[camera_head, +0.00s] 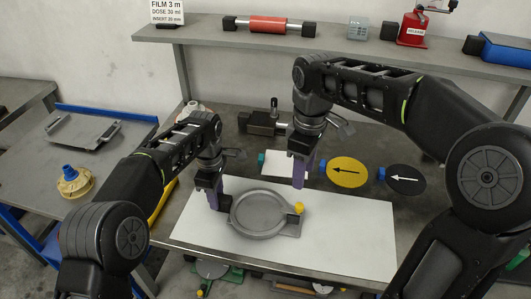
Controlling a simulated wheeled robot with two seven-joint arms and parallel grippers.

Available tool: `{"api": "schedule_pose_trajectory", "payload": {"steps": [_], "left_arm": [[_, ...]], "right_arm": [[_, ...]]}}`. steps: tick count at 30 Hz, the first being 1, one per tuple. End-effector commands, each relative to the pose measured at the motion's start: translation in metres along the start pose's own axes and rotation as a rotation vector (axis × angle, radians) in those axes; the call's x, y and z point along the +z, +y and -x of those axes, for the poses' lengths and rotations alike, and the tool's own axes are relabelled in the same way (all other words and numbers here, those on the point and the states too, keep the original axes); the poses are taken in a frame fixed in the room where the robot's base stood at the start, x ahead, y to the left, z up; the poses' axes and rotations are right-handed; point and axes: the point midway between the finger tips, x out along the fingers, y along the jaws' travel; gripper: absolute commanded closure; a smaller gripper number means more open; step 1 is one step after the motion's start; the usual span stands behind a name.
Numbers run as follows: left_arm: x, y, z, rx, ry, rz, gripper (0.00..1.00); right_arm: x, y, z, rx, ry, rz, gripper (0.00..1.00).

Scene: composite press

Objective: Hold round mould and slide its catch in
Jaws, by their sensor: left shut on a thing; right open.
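The round mould (262,233) is a grey, shallow round dish lying on the white sheet (350,240). A block on its right side carries the catch, which has a yellow knob (298,208). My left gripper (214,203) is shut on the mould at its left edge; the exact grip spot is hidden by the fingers. My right gripper (299,182) is open, above and just behind the yellow knob, and holds nothing. From this angle I cannot tell the gap between its fingers and the knob.
Behind the sheet lie a yellow disc (347,172) and a black disc (406,179), each with an arrow. A dark clamp-like device (263,123) stands at the back. A shelf (350,59) crosses behind. The sheet's right part is clear.

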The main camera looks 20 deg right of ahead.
Motion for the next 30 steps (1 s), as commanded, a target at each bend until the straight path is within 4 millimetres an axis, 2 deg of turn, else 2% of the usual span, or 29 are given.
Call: {"api": "schedule_pose_trajectory", "payload": {"steps": [1,10,22,26,30], "left_arm": [[0.0,0.0,0.0,0.001,0.0,0.0,0.7],[0.0,0.0,0.0,0.0,0.0,0.0,0.46],[0.0,0.0,0.006,0.001,0.0,0.0,0.46],[0.0,0.001,0.02,0.003,-0.001,0.001,0.46],[0.0,0.0,0.043,0.003,-0.002,0.0,0.46]], "right_arm": [[0.0,0.0,0.0,0.0,0.0,0.0,0.54],[0.0,0.0,0.0,0.0,0.0,0.0,0.54],[0.0,0.0,0.004,0.0,0.0,0.0,0.54],[0.0,0.0,0.011,0.0,0.0,0.0,0.54],[0.0,0.0,0.025,0.0,0.0,0.0,0.54]]}}
